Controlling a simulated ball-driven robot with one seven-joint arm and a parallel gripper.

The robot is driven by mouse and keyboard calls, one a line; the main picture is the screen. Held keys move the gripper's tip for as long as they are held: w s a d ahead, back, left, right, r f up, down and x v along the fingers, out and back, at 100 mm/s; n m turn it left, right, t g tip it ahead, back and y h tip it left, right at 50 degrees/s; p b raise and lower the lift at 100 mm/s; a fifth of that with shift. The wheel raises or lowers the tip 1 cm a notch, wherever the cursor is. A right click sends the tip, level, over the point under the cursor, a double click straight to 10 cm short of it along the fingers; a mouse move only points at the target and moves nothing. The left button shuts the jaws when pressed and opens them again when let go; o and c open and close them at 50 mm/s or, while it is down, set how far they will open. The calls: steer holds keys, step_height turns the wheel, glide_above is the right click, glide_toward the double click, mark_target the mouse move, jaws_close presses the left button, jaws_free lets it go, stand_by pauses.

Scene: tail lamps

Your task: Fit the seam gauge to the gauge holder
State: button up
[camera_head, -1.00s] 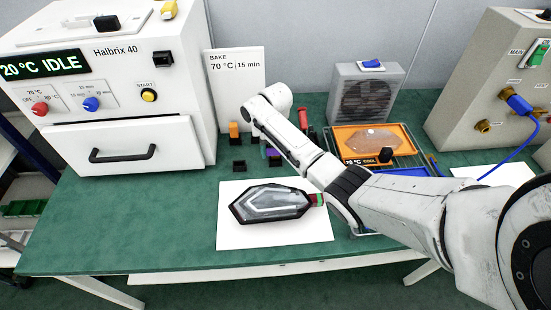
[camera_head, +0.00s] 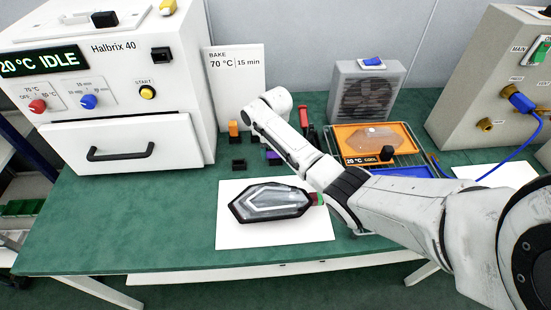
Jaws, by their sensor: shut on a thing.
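My arm (camera_head: 300,150) reaches from the right over the bench to a row of small coloured parts at the back. Its forearm and wrist hide my gripper and anything in it. An orange block (camera_head: 233,128) stands at the left of the row, with a low black block (camera_head: 238,165) in front. A purple part (camera_head: 273,155) shows partly beside the arm, and a red part (camera_head: 304,118) stands to its right. I cannot tell which of these is the seam gauge or the gauge holder.
A tail lamp (camera_head: 270,203) lies on a white sheet (camera_head: 250,238) in front. An oven (camera_head: 130,100) stands left and a fan box (camera_head: 366,95) at the back. An orange tray (camera_head: 345,138) lies on a rack at right. The green bench front left (camera_head: 130,220) is clear.

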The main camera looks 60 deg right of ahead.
steer(key=o, duration=1.3)
step_height(320, 180, up, 11)
steer(key=shift+f+b, duration=0.1)
steer(key=shift+b, duration=0.25)
